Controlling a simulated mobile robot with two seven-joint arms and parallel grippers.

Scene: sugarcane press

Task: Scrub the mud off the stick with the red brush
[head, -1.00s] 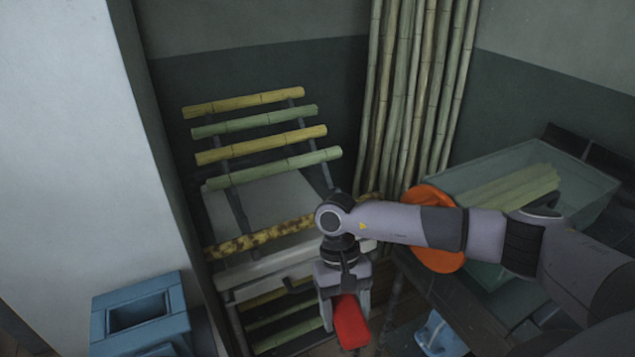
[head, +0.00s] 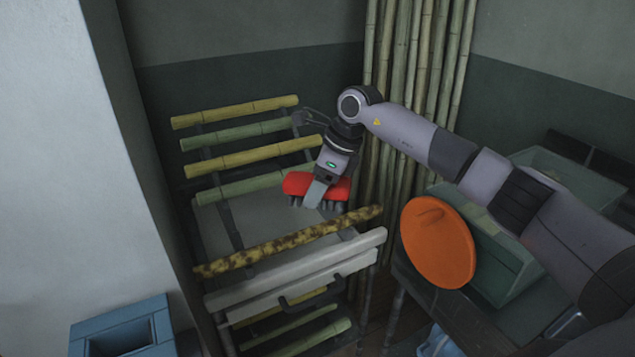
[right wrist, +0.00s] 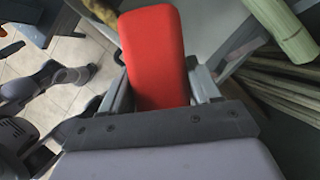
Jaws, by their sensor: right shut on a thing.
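The muddy stick (head: 290,243), yellow with dark brown patches, lies slantwise across the rack above a pale tray. My right gripper (head: 318,190) is shut on the red brush (head: 298,184), whose dark bristles point down. The brush is behind and above the stick's right half in the head view, apart from it in the picture. In the right wrist view the brush's red back (right wrist: 153,55) sits between the two fingers. My left gripper is not in view.
Clean yellow and green sticks (head: 250,157) rest on the rack behind. A pale drawer front with a dark handle (head: 305,295) is below the stick. An orange disc (head: 437,243) and a greenish bin (head: 510,262) stand right. A blue box (head: 122,330) is lower left.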

